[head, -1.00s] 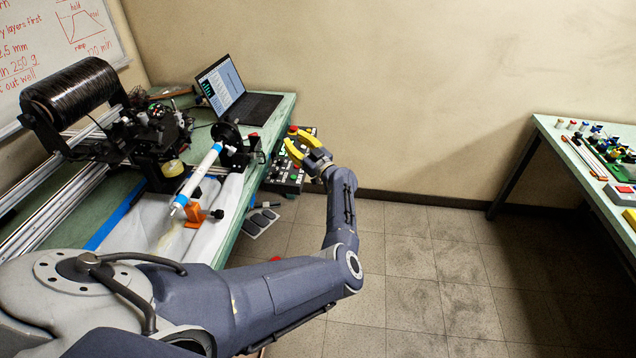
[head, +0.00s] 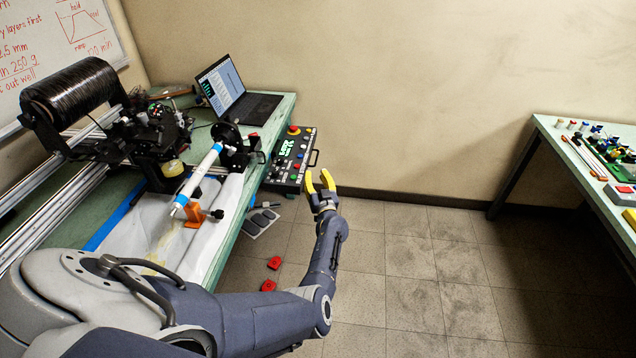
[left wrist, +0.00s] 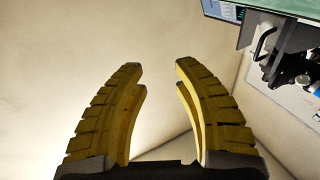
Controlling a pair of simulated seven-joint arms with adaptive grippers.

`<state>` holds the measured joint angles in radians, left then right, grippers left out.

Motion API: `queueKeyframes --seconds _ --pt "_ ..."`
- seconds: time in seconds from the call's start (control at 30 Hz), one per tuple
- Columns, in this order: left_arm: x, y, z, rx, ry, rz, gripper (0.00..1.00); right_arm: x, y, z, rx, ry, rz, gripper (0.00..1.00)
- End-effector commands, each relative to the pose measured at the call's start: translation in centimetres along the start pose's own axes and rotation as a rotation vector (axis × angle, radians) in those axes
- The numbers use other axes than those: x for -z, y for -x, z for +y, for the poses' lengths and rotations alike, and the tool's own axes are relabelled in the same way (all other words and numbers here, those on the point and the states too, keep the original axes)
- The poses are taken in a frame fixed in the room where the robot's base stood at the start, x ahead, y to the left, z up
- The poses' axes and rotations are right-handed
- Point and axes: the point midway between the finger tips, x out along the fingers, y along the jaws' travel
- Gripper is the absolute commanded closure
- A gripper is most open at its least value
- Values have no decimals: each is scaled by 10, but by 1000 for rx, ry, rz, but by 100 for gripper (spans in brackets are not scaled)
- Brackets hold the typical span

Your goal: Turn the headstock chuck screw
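The headstock (head: 236,148) is a black unit at the far end of the winder on the green bench. A white tube with blue bands (head: 200,178) runs from its chuck toward an orange support (head: 195,214). The chuck screw is too small to make out. My left gripper (head: 320,181), with yellow fingers, is to the right of the bench and control panel, apart from the headstock. In the left wrist view its fingers (left wrist: 160,75) are spread with nothing between them. My right gripper is not in view.
A control panel (head: 292,158) with buttons and a handle juts from the bench's right side. An open laptop (head: 238,92) stands behind the headstock. Red pieces (head: 268,285) lie on the floor. A second bench (head: 590,150) stands far right, with open floor between.

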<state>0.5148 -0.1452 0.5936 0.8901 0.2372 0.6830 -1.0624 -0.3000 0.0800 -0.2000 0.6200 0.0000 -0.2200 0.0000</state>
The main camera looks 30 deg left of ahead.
Motion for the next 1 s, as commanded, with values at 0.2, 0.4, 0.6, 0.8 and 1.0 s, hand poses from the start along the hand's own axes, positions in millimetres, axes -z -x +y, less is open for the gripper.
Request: queueKeyframes --seconds 0.2,0.4,0.6,0.8,1.0 --pt "-13 9 5 -40 -13 -13 70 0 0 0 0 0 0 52" --pt "-17 11 7 -52 -16 -17 70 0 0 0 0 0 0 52" --pt "-17 12 7 -53 -16 -17 70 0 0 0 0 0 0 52" --pt "-17 11 7 -52 -16 -17 70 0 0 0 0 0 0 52" --pt "14 -5 21 -40 26 7 70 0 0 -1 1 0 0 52"
